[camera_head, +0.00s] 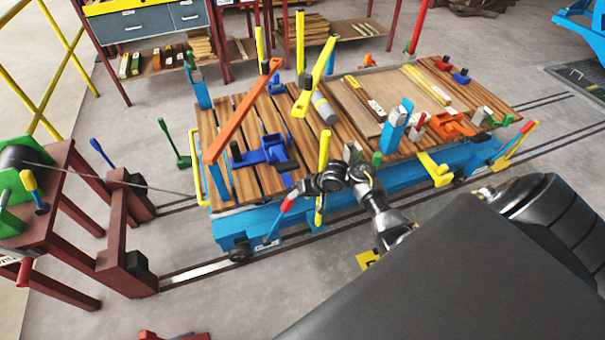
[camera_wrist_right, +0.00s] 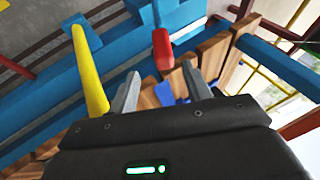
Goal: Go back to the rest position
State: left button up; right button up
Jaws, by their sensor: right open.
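My right gripper (camera_head: 297,190) is at the near side of the blue cart (camera_head: 340,190), its arm bent at the cart's front edge. In the right wrist view its two grey fingers (camera_wrist_right: 158,90) stand apart with nothing held between them. A lever with a red handle (camera_head: 287,205) is close to the fingertips. In the wrist view the red handle (camera_wrist_right: 162,48) shows just beyond the fingers; I cannot tell whether they touch. A yellow upright handle (camera_head: 323,150) stands close beside the gripper; a yellow bar (camera_wrist_right: 88,72) is left of the fingers. My left gripper is not in view.
The cart's slatted wooden deck (camera_head: 235,130) carries blue and orange clamps and several upright levers. A dark red stand (camera_head: 75,200) with a cable is at left. A rail (camera_head: 200,270) runs along the cart's front. Grey floor at the front left is mostly clear.

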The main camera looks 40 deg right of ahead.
jog(key=shift+s+d+r, duration=0.1)
jog(key=shift+r, duration=0.1)
dwell(0.4)
jog(key=s+a+f+n+g, duration=0.1)
jog(key=s+a+f, duration=0.3)
jog(key=s+f, duration=0.75)
jog(key=s+a+f+n+g, duration=0.1)
jog(key=s+a+f+g, duration=0.15)
jog(key=s+f, duration=0.85)
jog(key=s+f+n+h, duration=0.1)
jog(key=s+f, duration=0.4)
jog(key=s, duration=0.7)
jog(key=s+f+n+g+h+b, duration=0.1)
jog(key=s+f, duration=0.4)
jog(key=s, duration=0.8)
jog(key=n+h, duration=0.1)
jog(key=n, duration=0.1)
jog(key=shift+a+n+h, duration=0.3)
